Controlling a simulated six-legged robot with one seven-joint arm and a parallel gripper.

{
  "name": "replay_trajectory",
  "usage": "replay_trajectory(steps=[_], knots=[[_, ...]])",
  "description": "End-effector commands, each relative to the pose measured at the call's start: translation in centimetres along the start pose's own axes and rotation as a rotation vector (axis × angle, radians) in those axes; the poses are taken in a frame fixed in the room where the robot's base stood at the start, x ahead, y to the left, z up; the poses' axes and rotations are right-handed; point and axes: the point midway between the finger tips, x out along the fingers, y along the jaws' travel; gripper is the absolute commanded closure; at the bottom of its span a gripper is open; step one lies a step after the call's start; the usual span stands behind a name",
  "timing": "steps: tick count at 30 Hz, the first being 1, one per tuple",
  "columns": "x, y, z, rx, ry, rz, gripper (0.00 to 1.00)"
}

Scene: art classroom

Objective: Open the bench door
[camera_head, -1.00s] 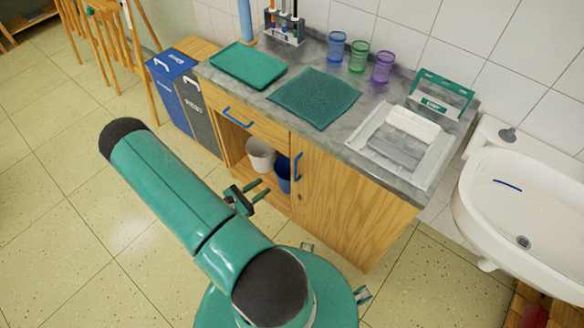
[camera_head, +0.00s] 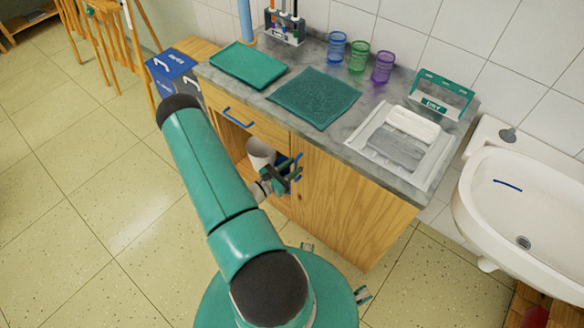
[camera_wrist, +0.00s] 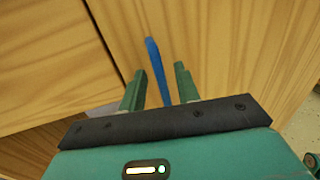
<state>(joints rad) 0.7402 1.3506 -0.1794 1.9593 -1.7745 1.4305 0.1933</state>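The bench door (camera_head: 345,208) is a wooden panel on the right half of the bench front. It looks shut. Its blue upright bar handle (camera_wrist: 153,58) is near the door's left edge. The handle is partly hidden by my gripper (camera_head: 287,174) in the head view. In the wrist view, my green fingers are apart, one on each side of the handle, with visible gaps. The handle runs between them, and I cannot tell whether either finger touches it. My gripper is open.
Left of the door are a drawer with a blue handle (camera_head: 240,118) and an open compartment with a white bucket (camera_head: 261,153). The worktop holds a green tray (camera_head: 248,64), a mat (camera_head: 315,97) and cups. A sink (camera_head: 530,205) stands right.

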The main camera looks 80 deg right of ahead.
Motion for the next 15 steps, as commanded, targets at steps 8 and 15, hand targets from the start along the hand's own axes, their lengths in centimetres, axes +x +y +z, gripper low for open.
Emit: replay_trajectory(steps=[8,15], knots=[[0.20,0.01,-0.01,0.000,0.000,0.001,0.68],[0.18,0.01,-0.01,0.000,0.001,0.000,1.00]])
